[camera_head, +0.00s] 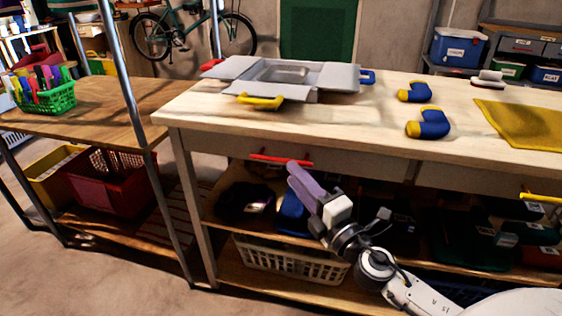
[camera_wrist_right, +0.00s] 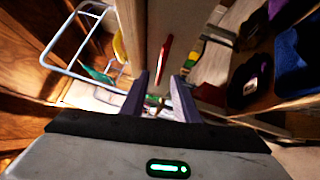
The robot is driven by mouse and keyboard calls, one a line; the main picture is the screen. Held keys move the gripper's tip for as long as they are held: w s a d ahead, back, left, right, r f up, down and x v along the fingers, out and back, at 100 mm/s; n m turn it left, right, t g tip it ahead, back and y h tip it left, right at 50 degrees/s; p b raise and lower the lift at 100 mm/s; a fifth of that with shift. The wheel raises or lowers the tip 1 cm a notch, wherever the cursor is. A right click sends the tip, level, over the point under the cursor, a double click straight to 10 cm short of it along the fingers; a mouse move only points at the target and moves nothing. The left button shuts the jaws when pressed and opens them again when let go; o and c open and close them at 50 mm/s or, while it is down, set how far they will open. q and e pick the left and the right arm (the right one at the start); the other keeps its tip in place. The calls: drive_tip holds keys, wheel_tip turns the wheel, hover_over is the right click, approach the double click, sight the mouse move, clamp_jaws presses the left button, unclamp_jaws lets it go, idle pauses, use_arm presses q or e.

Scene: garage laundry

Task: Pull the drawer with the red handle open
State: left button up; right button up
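The red handle (camera_head: 280,159) runs along the top of the drawer front (camera_head: 345,164), under the left part of the light wooden tabletop. The drawer looks closed. My right gripper (camera_head: 292,170) has purple fingers and is just in front of and below the handle. In the right wrist view the two fingers (camera_wrist_right: 160,95) are apart with nothing between them. The red handle (camera_wrist_right: 165,57) shows beyond their tips, apart from them. My left gripper is in neither view.
Above is the workbench top (camera_head: 370,115) with a grey open box (camera_head: 330,80) and blue-yellow pieces (camera_head: 428,123). A yellow handle (camera_head: 540,198) is at the right. A metal rack post (camera_head: 125,75) stands left.

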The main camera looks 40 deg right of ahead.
sight(281, 161)
drive_tip(key=w, duration=0.4)
drive_tip(key=w+r+p, duration=0.1)
drive_tip(key=w, duration=0.2)
drive_tip(key=shift+w+d, duration=0.1)
drive_tip(key=shift+d, duration=0.15)
drive_tip(key=shift+c, duration=0.3)
clamp_jaws()
